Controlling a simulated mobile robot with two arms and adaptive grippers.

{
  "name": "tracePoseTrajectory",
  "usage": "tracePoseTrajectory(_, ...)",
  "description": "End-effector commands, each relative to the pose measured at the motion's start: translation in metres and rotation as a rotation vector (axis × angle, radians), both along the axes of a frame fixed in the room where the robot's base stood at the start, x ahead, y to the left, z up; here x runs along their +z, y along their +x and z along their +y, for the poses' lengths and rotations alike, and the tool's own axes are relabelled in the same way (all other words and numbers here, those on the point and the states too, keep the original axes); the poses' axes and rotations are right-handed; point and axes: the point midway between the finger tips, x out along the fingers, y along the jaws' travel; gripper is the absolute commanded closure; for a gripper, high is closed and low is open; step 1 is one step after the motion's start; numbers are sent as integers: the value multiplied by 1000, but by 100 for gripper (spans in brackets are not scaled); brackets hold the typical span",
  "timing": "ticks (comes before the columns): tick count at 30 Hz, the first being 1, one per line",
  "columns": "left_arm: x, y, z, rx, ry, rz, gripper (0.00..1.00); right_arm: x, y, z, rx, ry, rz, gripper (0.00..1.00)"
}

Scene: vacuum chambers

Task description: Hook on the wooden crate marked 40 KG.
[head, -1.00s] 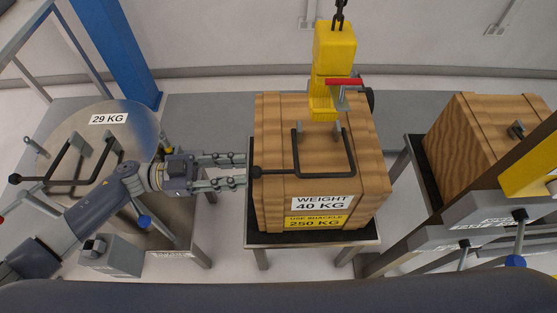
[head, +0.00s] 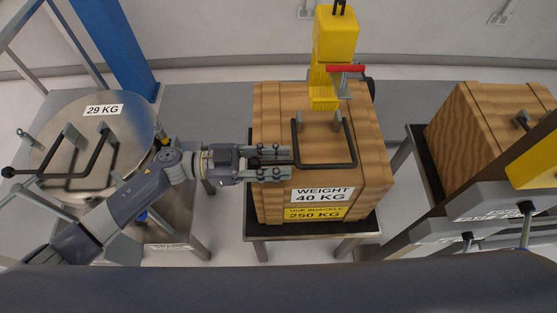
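The wooden crate (head: 275,205) marked WEIGHT 40 KG stands on a small metal table (head: 350,232) in the middle. A dark bar handle (head: 326,165) lies across its top, joined to two grey lugs. A yellow hoist block (head: 335,38) with a red lever (head: 345,69) hangs over the crate's back part. I cannot tell whether it touches the lugs. My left gripper (head: 285,162) is over the crate's left top edge. Its fingers are apart, one on each side of the handle's left end, and hide the knob there. My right gripper is not in view.
A round metal drum (head: 80,150) marked 29 KG with a similar handle stands at left, beside a blue post (head: 112,40). Another wooden crate (head: 470,125) stands at right, partly behind a dark beam. Floor shows between the tables.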

Motion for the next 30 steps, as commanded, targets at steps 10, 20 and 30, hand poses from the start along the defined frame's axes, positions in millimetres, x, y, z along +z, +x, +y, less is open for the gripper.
tracePoseTrajectory(10, 0, 0, -4, -1, -1, 0, 75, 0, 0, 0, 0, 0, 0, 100)
tracePoseTrajectory(20, 0, 0, -3, 0, -1, 1, 100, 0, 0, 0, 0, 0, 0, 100)
tracePoseTrajectory(30, 17, 2, -3, 0, 0, 78, 100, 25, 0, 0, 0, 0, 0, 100)
